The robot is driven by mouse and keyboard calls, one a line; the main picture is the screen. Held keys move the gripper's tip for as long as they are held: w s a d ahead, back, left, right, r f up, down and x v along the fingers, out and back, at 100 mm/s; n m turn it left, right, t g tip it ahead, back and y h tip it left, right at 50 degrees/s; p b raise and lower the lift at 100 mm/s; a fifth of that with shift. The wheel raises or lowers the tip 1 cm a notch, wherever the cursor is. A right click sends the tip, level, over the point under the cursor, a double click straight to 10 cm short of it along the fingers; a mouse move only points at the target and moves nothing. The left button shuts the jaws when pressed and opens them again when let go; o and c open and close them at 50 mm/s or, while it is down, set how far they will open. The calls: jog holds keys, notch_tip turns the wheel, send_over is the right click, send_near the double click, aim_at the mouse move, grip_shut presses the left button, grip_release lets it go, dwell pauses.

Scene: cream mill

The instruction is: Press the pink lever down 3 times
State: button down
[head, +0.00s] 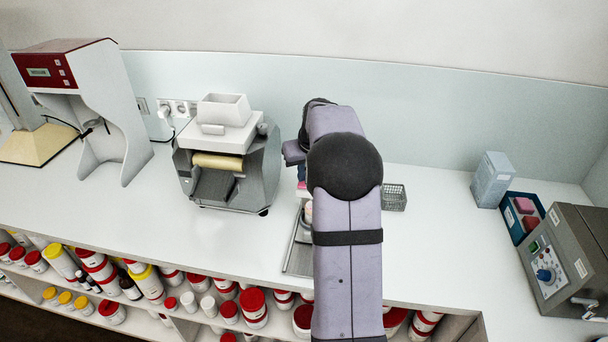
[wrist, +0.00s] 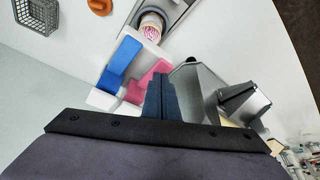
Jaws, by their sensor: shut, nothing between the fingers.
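The pink lever (wrist: 147,82) shows in the wrist view on a white dispenser (wrist: 105,99), beside a blue lever (wrist: 121,62). My gripper (wrist: 160,78) is shut and empty, its dark fingers together. In the wrist view the fingertips overlap the right edge of the pink lever; I cannot tell whether they touch it.
A round cup with pinkish contents (wrist: 152,27) stands on a metal tray (wrist: 188,5) by the dispenser. A grey mill (head: 266,172) stands left of my arm. A wire basket (head: 394,197) stands to its right, with clear counter beyond.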

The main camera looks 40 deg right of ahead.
aim_at(303, 184)
jog(key=shift+r+p, duration=2)
jog(key=shift+r, duration=0.85)
jog(key=shift+w+d+m, duration=0.15)
jog(key=shift+m, duration=0.45)
jog(key=s+a+f+m+g+y, duration=0.1)
jog(key=s+a+f+g, duration=0.1)
jog(key=s+a+f, duration=0.35)
jog(key=s+a+f+m+g, duration=0.1)
jog(key=s+a+f+g, duration=0.15)
jog(key=s+f, duration=0.6)
jog(key=s+a+n+g+b, duration=0.2)
jog(key=s+a+n+b, duration=0.15)
jog(key=s+a, duration=1.25)
jog(key=w+a+n+t+b, duration=0.1)
jog(key=w+a+n+t, duration=0.1)
jog(key=a+n, duration=0.15)
notch_tip(303, 184, down, 15)
jog(key=b, duration=1.6)
jog(key=shift+a+m, duration=0.25)
jog(key=shift+m, duration=0.15)
